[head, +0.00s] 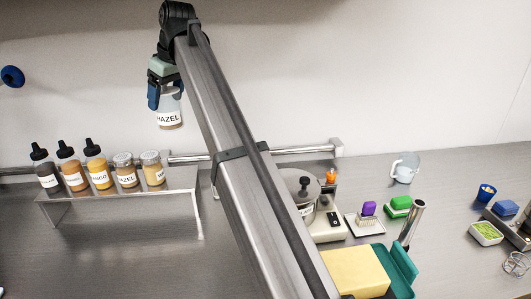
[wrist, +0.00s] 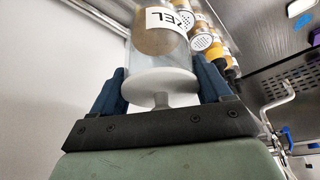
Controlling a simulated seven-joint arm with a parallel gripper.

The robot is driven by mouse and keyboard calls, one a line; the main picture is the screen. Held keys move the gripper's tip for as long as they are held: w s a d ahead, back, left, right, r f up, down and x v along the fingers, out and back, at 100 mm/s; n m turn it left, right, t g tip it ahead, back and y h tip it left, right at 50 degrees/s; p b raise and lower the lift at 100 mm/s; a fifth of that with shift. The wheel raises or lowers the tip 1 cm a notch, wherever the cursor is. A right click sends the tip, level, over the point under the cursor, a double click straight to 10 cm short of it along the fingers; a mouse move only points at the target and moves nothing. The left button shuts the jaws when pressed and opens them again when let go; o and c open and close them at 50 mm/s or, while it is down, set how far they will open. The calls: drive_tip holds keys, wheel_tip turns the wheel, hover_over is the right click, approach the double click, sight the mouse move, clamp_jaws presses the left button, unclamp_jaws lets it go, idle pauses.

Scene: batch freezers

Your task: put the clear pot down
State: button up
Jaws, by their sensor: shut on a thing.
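The clear pot (head: 170,109) has a label reading "HAZEL" and brown contents at its bottom. My gripper (head: 163,93) is shut on it and holds it upright in the air, above and behind the small metal shelf (head: 130,199). In the wrist view, the pot (wrist: 160,55) sits between the two blue fingers (wrist: 163,85), with its white knobbed lid (wrist: 160,84) toward the gripper palm. The tops of several containers show beyond it in the wrist view.
Dark-capped bottles (head: 70,167) and two lidded shakers (head: 138,169) stand in a row on the shelf. Shelf space right of the shakers looks clear. A lidded steel pot (head: 300,188), a yellow block (head: 355,272) and a clear jug (head: 405,167) are to the right.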

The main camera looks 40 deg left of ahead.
drive_tip(key=w+d+f+m+t, duration=0.1)
drive_tip(key=w+d+f+m, duration=0.15)
drive_tip(key=w+d, duration=0.85)
drive_tip(key=w+d+f+m, duration=0.2)
drive_tip(key=w+d+f, duration=0.35)
drive_tip(key=w, duration=0.95)
drive_tip(key=w+d+f+m+t, duration=0.1)
drive_tip(key=w+d+f, duration=0.2)
drive_tip(key=d, duration=0.5)
drive_tip(key=w+d+f+m, duration=0.1)
drive_tip(key=w+d+f, duration=0.2)
drive_tip(key=d, duration=0.4)
drive_tip(key=w+d+f+m+t, duration=0.1)
drive_tip(key=w+d+f, duration=0.2)
drive_tip(key=d, duration=0.5)
drive_tip(key=shift+m+h, duration=0.3)
drive_tip(key=shift+m, duration=0.45)
drive_tip(key=shift+s+d+f, duration=0.3)
drive_tip(key=shift+d+f, duration=0.2)
drive_tip(key=shift+f, duration=1.6)
drive_tip(key=shift+s+d+f, duration=0.3)
drive_tip(key=shift+d+f, duration=0.2)
drive_tip(key=shift+f, duration=1.6)
drive_tip(key=shift+s+d+f, duration=0.3)
drive_tip(key=shift+d+f, duration=0.2)
drive_tip(key=shift+f, duration=1.6)
drive_tip(key=shift+f, duration=0.1)
drive_tip(key=o, duration=1.3)
drive_tip(key=shift+c, duration=0.2)
